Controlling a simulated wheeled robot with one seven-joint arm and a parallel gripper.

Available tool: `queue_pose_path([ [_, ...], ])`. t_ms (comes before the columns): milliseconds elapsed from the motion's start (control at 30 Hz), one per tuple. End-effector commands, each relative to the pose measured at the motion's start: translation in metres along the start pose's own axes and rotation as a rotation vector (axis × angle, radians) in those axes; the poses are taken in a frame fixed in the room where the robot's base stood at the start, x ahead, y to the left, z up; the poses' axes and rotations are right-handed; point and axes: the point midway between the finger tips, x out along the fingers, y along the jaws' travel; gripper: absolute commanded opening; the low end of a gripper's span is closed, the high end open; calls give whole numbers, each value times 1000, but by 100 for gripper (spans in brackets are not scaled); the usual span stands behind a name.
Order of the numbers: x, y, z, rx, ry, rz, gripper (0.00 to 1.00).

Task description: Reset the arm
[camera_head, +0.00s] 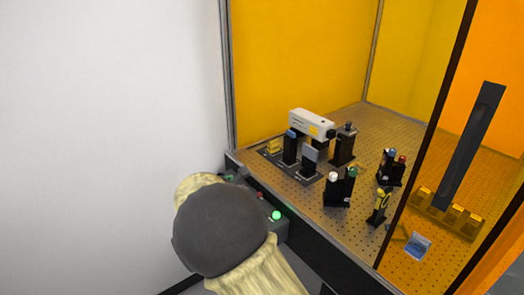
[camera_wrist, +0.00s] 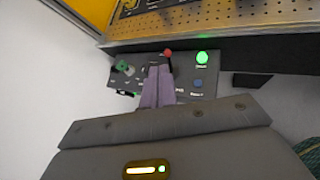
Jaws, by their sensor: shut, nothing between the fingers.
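My gripper (camera_wrist: 159,70) shows in the wrist view as two pale purple fingers pressed together, shut and empty. It points at a dark control panel (camera_wrist: 209,89). The fingers overlap the middle of the panel in the picture; I cannot tell if they touch it. In the head view my arm's dark rounded link hides the gripper and most of the panel (camera_head: 276,231).
The panel has a lit green button (camera_wrist: 202,58), a blue button (camera_wrist: 198,84), a red-tipped control (camera_wrist: 168,53) and a green knob (camera_wrist: 124,68). Behind it, a perforated optical table (camera_head: 345,201) carries a white laser-like unit (camera_head: 312,124) and several mounts, inside yellow-orange panels (camera_head: 300,65). A white wall is at left.

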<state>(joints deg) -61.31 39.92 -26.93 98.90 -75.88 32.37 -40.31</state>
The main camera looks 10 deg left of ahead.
Motion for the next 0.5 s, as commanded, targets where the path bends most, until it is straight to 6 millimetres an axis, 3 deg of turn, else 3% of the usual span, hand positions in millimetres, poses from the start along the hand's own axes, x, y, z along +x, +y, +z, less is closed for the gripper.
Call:
queue_pose_path([
  [167, 8, -34, 9, 129, 47, -71, 0],
  [333, 14, -114, 21, 474, 149, -249, 0],
  [500, 0, -194, 24, 893, 224, -449, 0],
])
